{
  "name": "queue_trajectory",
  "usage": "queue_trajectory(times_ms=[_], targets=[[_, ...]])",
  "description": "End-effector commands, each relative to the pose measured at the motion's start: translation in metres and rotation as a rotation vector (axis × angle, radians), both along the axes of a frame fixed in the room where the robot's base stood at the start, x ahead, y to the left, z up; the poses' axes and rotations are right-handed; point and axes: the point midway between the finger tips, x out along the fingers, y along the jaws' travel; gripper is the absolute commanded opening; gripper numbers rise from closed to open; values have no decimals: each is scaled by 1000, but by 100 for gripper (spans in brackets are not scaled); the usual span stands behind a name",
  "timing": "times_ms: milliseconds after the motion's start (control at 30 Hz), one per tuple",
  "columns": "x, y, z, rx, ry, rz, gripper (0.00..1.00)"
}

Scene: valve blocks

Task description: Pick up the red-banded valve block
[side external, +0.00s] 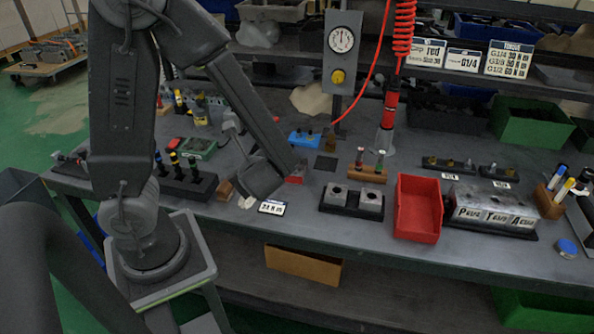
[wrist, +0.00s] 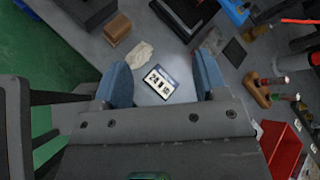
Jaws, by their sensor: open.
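In the wrist view, a grey block-like shape (wrist: 185,14) lies beyond the fingers, cut by the top edge. I cannot make out a red band on it.
A label card (side external: 271,207) lies on the bench and shows between the fingers in the wrist view. A wooden block (wrist: 117,27) and pale cloth (wrist: 138,54) lie left. Grey blocks (side external: 341,193) on a black base and a red bin (side external: 418,208) stand right.

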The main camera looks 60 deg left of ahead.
Motion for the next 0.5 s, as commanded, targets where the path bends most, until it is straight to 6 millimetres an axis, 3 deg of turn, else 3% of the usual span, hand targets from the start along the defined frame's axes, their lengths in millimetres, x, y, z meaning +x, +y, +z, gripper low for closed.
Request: queue_trajectory(times_ms=[300,500], targets=[[51,-9,-61,313,294,-591,66],[62,-18,-80,361,348,-739,66]])
